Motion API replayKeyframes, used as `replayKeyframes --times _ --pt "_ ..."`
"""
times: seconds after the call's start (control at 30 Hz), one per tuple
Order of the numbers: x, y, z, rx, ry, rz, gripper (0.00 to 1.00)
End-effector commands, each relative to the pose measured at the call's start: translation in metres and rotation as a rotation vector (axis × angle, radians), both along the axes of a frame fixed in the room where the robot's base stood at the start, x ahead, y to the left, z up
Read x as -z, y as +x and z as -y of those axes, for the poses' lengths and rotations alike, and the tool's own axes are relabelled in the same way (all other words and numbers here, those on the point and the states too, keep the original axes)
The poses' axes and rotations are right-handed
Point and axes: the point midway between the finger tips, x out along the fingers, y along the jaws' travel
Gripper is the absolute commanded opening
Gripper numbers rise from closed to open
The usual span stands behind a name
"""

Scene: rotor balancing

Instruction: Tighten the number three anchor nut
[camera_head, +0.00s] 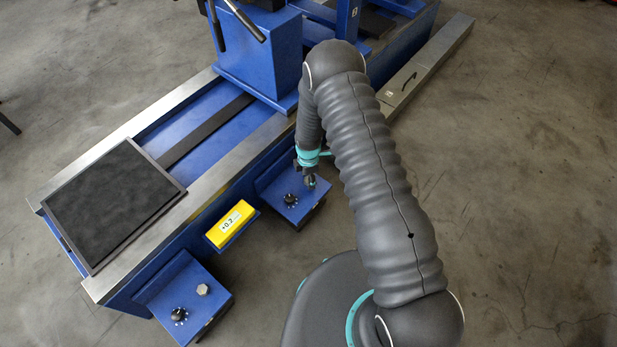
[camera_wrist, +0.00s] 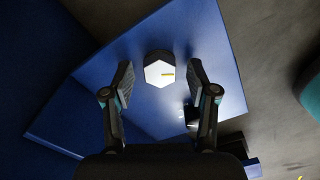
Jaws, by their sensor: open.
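A pale hex anchor nut (camera_wrist: 154,75) with a short yellow mark on its face sits on a blue foot block (camera_wrist: 95,75) in the wrist view. My gripper (camera_wrist: 160,64) is open, with one finger on each side of the nut and a visible gap to both. In the head view my gripper (camera_head: 311,183) points down at the right blue foot block (camera_head: 309,208), and it hides the nut there. A black knob (camera_head: 290,200) stands on that block.
A second blue foot block (camera_head: 207,317) at the front left carries another hex nut (camera_head: 203,289) and a black knob (camera_head: 179,315). A yellow display box (camera_head: 232,224) sits between the blocks. The blue machine bed (camera_head: 190,135) runs behind. Bare floor lies right.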

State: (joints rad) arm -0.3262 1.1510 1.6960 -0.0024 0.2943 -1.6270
Motion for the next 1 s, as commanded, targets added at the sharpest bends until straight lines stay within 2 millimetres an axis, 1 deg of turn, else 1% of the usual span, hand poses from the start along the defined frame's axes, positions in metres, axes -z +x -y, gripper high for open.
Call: replayKeyframes --times 0.2,0.23,0.27,0.3,0.37,0.4,0.47,0.77,1.0 --pt "0.0004 0.0000 0.0000 0.000 0.000 0.000 0.58" --pt "0.0004 0.0000 0.0000 0.000 0.000 0.000 0.56" --pt "0.0003 0.0000 0.0000 0.000 0.000 0.000 0.48" --pt "0.0003 0.0000 0.0000 0.000 0.000 0.000 0.38" --pt "0.0003 0.0000 0.0000 0.000 0.000 0.000 0.23" --pt "0.0002 0.0000 0.0000 0.000 0.000 0.000 0.13" --pt "0.0002 0.0000 0.0000 0.000 0.000 0.000 0.00" --pt "0.0010 0.0002 -0.0001 0.023 0.000 0.000 0.00" --pt "0.0031 0.0001 -0.0001 0.139 0.001 0.000 0.00"
